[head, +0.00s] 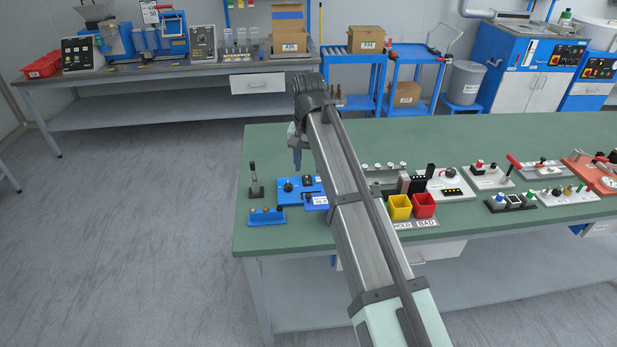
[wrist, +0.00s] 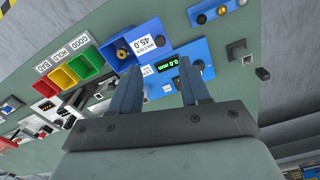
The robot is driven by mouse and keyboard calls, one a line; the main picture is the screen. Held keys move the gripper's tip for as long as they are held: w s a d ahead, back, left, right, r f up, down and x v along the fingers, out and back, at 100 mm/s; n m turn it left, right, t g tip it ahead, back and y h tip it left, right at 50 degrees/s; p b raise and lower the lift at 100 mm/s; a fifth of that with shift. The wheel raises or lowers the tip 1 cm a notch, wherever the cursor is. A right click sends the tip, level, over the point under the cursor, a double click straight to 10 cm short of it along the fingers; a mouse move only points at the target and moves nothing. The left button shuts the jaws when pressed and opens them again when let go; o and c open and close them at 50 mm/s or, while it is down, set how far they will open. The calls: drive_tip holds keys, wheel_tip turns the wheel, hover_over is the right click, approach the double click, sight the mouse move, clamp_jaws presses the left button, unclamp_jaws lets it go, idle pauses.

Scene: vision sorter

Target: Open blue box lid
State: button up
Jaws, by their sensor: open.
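A blue box (wrist: 142,30) labelled "MASTER 45.0" shows in the wrist view, with a darker face and a brass-coloured round part on it. In the head view blue units (head: 287,198) sit at the bench's left end, partly covered by my arm. My gripper (head: 297,158) is above them, pointing down. In the wrist view my gripper (wrist: 163,84) is open, with nothing seen between the fingers.
Yellow (head: 400,207) and red (head: 424,205) bins stand right of my arm on the green bench (head: 480,226). A dark upright lever (head: 254,180) and a low blue block (head: 266,216) stand to the left. Several control panels fill the bench's right side.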

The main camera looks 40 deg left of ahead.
drive_tip(key=shift+r, duration=2.25)
